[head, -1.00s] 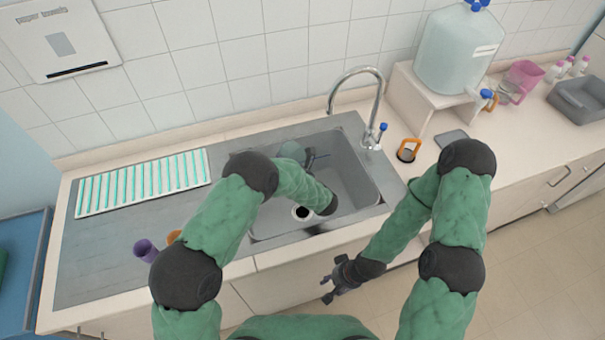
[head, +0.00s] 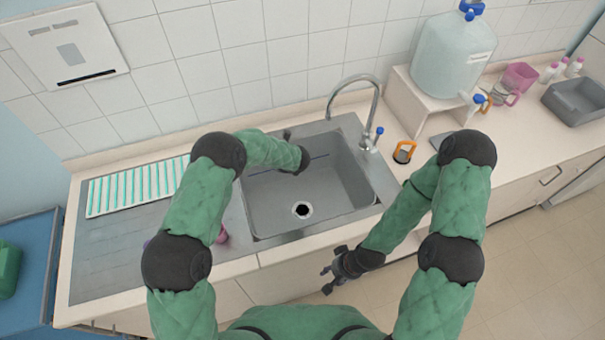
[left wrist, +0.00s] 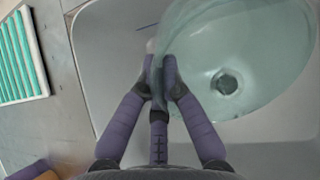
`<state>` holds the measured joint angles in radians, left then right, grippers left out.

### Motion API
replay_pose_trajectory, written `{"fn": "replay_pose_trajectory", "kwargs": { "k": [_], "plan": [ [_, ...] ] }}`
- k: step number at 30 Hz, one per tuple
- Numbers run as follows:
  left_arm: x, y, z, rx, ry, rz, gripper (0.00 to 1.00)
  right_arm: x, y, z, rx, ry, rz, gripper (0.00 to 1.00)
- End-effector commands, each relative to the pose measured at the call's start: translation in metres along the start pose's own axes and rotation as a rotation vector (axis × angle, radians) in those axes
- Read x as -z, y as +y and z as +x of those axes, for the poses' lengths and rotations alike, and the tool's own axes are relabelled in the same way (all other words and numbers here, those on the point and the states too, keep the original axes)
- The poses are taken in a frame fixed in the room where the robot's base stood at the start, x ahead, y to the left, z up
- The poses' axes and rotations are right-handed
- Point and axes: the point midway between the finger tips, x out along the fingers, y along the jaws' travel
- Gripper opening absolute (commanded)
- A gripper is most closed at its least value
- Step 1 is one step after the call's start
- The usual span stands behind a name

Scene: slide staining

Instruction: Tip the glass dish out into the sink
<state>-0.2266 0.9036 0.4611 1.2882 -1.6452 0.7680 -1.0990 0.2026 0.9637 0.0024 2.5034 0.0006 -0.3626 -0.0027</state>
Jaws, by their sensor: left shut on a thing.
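The glass dish (left wrist: 240,50) is a clear, pale green round dish, seen large in the left wrist view over the sink basin. The drain shows through its glass. My left gripper (left wrist: 160,75) is shut on the dish's near left edge. In the head view my left forearm hides the dish, and its exact tilt is hard to tell. The grey sink (head: 350,190) lies below, with its dark drain (head: 302,210) in clear view. My right gripper (head: 335,275) hangs in front of the counter, its fingers apart and empty.
The chrome tap (head: 375,100) stands behind the sink's right side. A striped rack (head: 130,187) lies on the left drainboard. A pinkish purple thing (head: 222,236) is left of the sink, partly hidden by my arm. A water carboy (head: 450,55) stands at the back right.

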Motion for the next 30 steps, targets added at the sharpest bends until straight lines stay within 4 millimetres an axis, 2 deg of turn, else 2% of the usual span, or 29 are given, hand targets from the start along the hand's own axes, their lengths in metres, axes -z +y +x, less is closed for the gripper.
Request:
{"fn": "replay_pose_trajectory", "kwargs": {
  "k": [1,18,30],
  "plan": [
    [-0.003,0.001,0.000,0.003,0.024,-0.004,0.00,0.000,-0.003,-0.009,0.000,0.000,0.000,0.40],
    [-0.011,0.004,0.028,0.042,0.252,-0.021,0.00,-0.002,-0.020,-0.055,0.000,0.000,0.000,0.40],
    [-0.017,0.006,0.040,0.062,0.371,-0.030,0.00,-0.003,-0.024,-0.068,0.000,0.000,0.000,0.40]
  ]
}}
